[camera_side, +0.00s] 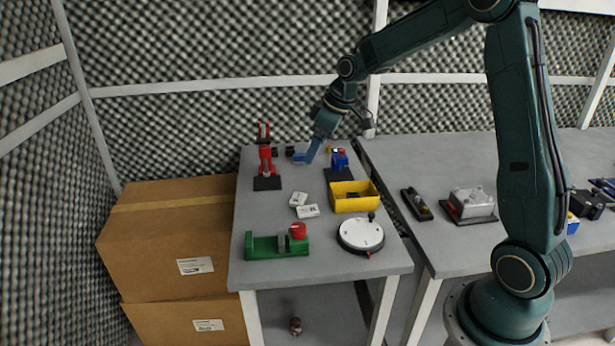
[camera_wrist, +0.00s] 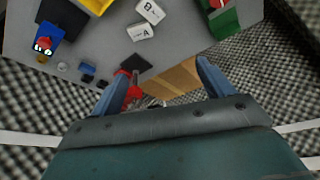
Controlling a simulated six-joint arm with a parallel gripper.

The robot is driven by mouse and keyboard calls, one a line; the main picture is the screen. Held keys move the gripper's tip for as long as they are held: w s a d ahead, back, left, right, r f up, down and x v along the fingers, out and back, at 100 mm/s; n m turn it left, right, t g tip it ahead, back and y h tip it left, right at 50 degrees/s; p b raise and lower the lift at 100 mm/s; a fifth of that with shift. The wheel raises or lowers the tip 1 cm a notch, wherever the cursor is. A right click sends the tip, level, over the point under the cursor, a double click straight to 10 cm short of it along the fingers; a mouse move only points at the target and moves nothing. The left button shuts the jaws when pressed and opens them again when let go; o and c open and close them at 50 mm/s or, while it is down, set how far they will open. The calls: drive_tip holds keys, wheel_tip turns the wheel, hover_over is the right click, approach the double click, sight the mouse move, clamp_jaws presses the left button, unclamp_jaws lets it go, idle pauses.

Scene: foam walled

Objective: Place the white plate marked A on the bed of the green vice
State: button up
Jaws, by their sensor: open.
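The white plate marked A (camera_wrist: 140,31) lies flat on the grey table; in the side view it appears to be the left, farther one (camera_side: 299,198) of two white plates. The plate marked B (camera_wrist: 150,11) lies close beside it (camera_side: 308,211). The green vice (camera_side: 262,247) stands at the table's front left, with a red round part on its right end; it also shows in the wrist view (camera_wrist: 226,22). My gripper (camera_side: 306,155) is above the far end of the table, away from the plates. In the wrist view its blue fingers (camera_wrist: 162,72) are apart, with nothing held between them.
A red stand (camera_side: 266,163) is at the back left. A yellow bin (camera_side: 352,204) is right of the plates, with a blue device (camera_side: 339,160) behind it. A round white dial (camera_side: 361,234) sits right of the vice. Cardboard boxes (camera_side: 170,240) stand left of the table.

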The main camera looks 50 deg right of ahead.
drive_tip(key=w+d+f, duration=0.4)
drive_tip(key=f, duration=0.3)
drive_tip(key=shift+d+n+y, duration=0.3)
drive_tip(key=shift+d, duration=0.1)
drive_tip(key=shift+f, duration=0.15)
approach(295, 197)
drive_tip(key=shift+x, duration=1.4)
drive_tip(key=shift+s, duration=0.1)
drive_tip(key=shift+x, duration=2.6)
drive_tip(key=shift+s, duration=0.1)
drive_tip(key=shift+c, duration=0.2)
drive_tip(key=c, duration=1.1)
drive_tip(key=shift+c, duration=0.2)
